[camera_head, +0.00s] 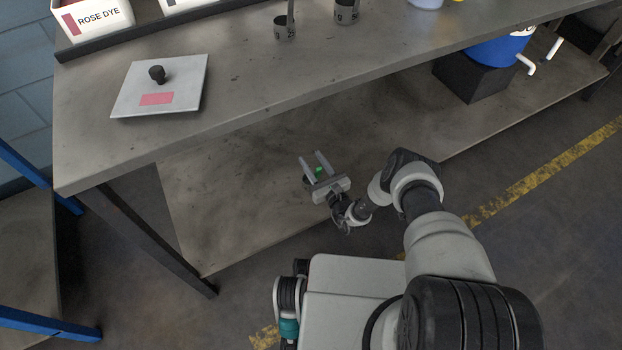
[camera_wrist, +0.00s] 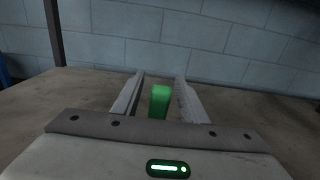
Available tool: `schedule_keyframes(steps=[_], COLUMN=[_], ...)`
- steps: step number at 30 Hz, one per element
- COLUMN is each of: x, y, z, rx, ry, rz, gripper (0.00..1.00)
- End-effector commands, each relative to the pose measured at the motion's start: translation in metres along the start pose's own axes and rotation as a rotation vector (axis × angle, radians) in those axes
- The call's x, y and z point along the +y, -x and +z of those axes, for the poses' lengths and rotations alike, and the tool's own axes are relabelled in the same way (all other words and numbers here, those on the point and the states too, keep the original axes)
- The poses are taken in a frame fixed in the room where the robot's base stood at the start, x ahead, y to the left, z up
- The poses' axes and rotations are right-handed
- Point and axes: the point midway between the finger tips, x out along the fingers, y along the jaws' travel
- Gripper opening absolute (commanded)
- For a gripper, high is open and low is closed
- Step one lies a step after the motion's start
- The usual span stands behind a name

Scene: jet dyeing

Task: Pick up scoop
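My gripper (camera_head: 317,161) is over the lower shelf, below the front edge of the upper worktop. It is open. A small green piece (camera_head: 319,170) lies between its fingers, and in the wrist view the green piece (camera_wrist: 159,101) stands with a gap to the finger on each side. I cannot tell whether it is part of the scoop; no scoop shape shows clearly. On the worktop a dark grey cup (camera_head: 284,33) has a thin upright stem in it, cut off by the picture's top. A second dark cup (camera_head: 346,13) stands to its right.
The upper worktop (camera_head: 230,120) overhangs the lower shelf (camera_head: 230,205). A white square lid (camera_head: 188,78) with a black knob and a box marked ROSE DYE (camera_head: 92,19) are at the left. A blue container (camera_head: 497,50) on a black block stands at the right.

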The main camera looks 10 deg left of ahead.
Motion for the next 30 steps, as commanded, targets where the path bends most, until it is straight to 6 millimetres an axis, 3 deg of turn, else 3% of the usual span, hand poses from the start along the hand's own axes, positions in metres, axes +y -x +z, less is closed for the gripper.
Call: schedule_keyframes(steps=[8,15,25,30], x=[0.001,0.001,0.001,0.0], y=[-0.001,0.0,-0.001,-0.001], z=[0.0,0.0,0.002,0.024], rx=[0.0,0.001,0.0,-0.001], ry=[0.0,0.0,0.0,0.0], rz=[-0.001,0.0,-0.001,-0.002], gripper=[0.37,0.0,0.0,0.0])
